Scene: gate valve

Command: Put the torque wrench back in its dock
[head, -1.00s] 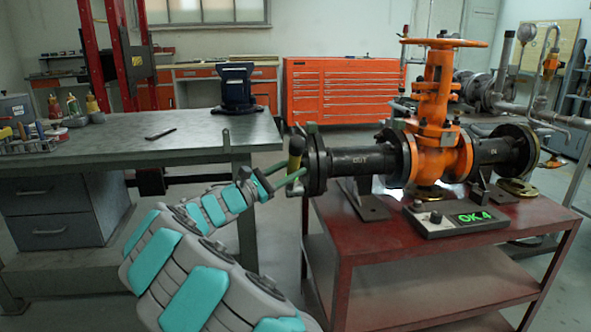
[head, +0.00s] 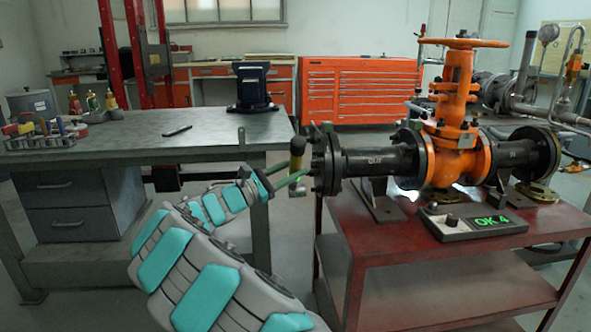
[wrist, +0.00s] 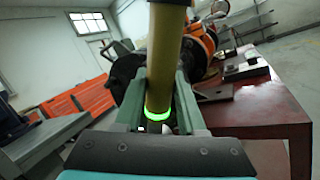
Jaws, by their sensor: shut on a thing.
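My gripper (head: 287,184) is shut on the torque wrench (head: 297,153), just left of the black pipe flange (head: 326,164) in the head view. The wrench is upright, with a yellow grip and a dark top end. In the wrist view, my gripper (wrist: 157,92) has its green fingers on both sides of the wrench's yellow shaft (wrist: 165,45). I cannot tell which thing in view is the dock.
The grey workbench (head: 150,150) bears a vise (head: 253,88), a dark pen-like tool (head: 177,131) and a tool rack (head: 38,138). The red cart (head: 440,250) carries the orange gate valve (head: 455,120) and a display box (head: 478,222) reading "OK 4". Much of the bench's middle is clear.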

